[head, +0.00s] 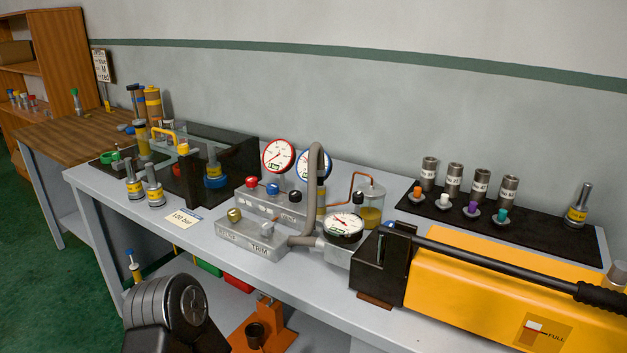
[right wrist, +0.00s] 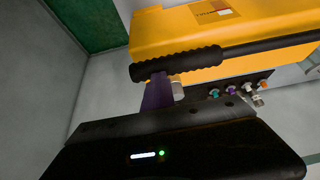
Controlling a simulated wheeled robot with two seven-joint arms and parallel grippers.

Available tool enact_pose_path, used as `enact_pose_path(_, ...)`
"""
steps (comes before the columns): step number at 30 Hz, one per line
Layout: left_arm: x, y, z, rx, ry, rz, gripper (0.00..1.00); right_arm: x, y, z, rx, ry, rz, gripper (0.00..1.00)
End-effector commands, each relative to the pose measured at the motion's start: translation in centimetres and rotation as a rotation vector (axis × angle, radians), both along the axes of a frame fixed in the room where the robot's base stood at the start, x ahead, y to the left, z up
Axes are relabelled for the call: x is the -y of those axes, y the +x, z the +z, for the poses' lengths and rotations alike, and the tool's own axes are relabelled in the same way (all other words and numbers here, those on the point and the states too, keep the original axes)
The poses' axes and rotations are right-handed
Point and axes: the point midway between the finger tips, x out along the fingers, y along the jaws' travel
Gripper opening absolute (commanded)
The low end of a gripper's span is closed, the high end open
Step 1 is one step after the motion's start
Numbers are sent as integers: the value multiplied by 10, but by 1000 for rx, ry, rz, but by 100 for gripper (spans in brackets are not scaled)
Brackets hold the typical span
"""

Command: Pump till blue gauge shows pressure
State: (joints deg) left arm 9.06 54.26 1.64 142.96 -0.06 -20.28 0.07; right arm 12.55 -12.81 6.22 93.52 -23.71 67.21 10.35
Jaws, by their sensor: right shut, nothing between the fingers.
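The yellow hand pump (head: 470,285) stands at the right of the bench. Its black lever (head: 500,262) lies low along the pump, with a ribbed grip (head: 601,297) at the right edge. The blue-rimmed gauge (head: 318,160) stands at the back, partly hidden by a grey hose; its needle is too small to read. In the right wrist view my right gripper (right wrist: 157,80) is shut, its purple fingers right at the ribbed grip (right wrist: 180,65) with nothing between them; I cannot tell whether they touch it. My left gripper is not in view.
A red-rimmed gauge (head: 278,155) and a dark-rimmed gauge (head: 343,225) flank the blue one. A valve block (head: 250,236) and a "100 bar" card (head: 184,218) lie in front. A black mat (head: 460,213) with sockets and coloured plugs is behind the pump.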

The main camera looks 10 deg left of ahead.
Motion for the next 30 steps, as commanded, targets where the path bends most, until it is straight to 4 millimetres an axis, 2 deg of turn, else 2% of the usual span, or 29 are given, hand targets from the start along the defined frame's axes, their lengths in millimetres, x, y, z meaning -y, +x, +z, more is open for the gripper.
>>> enact_pose_path(1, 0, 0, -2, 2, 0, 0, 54, 1, -4, -15, -37, 8, -3, 0)
enact_pose_path(2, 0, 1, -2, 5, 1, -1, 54, 1, -4, -15, -38, 9, -4, 0)
enact_pose_path(5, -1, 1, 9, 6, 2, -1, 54, 0, -3, -4, -38, 9, -4, 0)
enact_pose_path(12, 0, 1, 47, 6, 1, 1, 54, -5, -1, 42, -30, 8, -2, 0)
enact_pose_path(15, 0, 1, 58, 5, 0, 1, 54, -7, -1, 55, -28, 7, -1, 0)
enact_pose_path(30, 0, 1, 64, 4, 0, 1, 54, -9, 1, 65, -20, 4, 0, 0)
